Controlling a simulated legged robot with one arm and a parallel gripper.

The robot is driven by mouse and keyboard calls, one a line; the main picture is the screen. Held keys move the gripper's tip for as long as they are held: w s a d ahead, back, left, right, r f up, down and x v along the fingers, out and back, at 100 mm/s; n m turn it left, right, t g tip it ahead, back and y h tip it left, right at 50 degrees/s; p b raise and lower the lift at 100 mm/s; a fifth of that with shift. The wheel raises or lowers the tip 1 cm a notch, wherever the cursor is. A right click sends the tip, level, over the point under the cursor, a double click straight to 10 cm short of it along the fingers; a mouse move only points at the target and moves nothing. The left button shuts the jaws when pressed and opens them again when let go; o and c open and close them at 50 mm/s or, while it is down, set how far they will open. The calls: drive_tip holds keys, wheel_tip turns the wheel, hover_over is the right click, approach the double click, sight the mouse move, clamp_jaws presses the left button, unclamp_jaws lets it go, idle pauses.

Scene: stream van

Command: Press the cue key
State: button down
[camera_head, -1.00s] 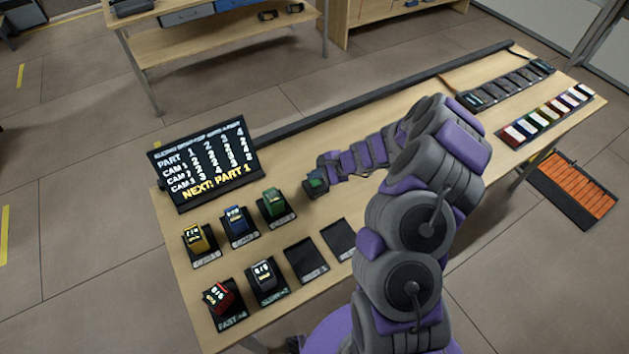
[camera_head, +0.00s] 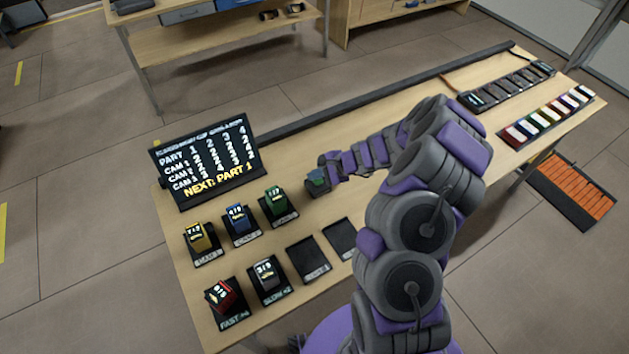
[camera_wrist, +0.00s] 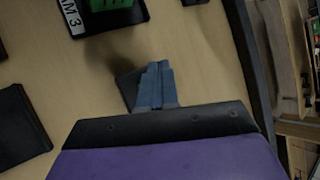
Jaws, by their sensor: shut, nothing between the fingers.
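My gripper (camera_head: 317,181) is low over the desk, right of the green key (camera_head: 276,201). In the wrist view its blue-grey fingers (camera_wrist: 155,86) are together and empty. A dark patch beside the tips is partly hidden by them; I cannot tell whether it is a pad or a shadow. The green key also shows in the wrist view (camera_wrist: 118,8), on a base marked M 3. The yellow key (camera_head: 200,238), blue key (camera_head: 239,219), red key (camera_head: 220,295) and grey key (camera_head: 266,270) stand on black bases. I cannot read which key is the cue key.
A tilted screen (camera_head: 205,161) at the desk's left end reads NEXT: PART 1. Two flat black pads (camera_head: 309,258) (camera_head: 342,237) lie bare in front. A row of coloured blocks (camera_head: 547,116) and a dark rack (camera_head: 507,88) are at the right. An orange tray (camera_head: 572,190) lies beyond the desk's edge.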

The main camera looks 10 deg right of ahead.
drive_tip(key=shift+d+f, duration=0.1)
drive_tip(key=shift+d, duration=0.75)
drive_tip(key=shift+a+f, duration=0.2)
drive_tip(key=shift+a, duration=0.65)
drive_tip(key=shift+d+f+b, duration=0.2)
drive_tip(key=shift+d+b, duration=0.1)
drive_tip(key=shift+d, duration=0.35)
drive_tip(key=shift+a+f, duration=0.15)
drive_tip(key=shift+a, duration=0.3)
drive_tip(key=shift+d, duration=0.15)
drive_tip(key=shift+d, duration=0.1)
drive_tip(key=shift+d+r+p, duration=0.6)
drive_tip(key=shift+r+p, duration=0.2)
drive_tip(key=shift+r, duration=0.15)
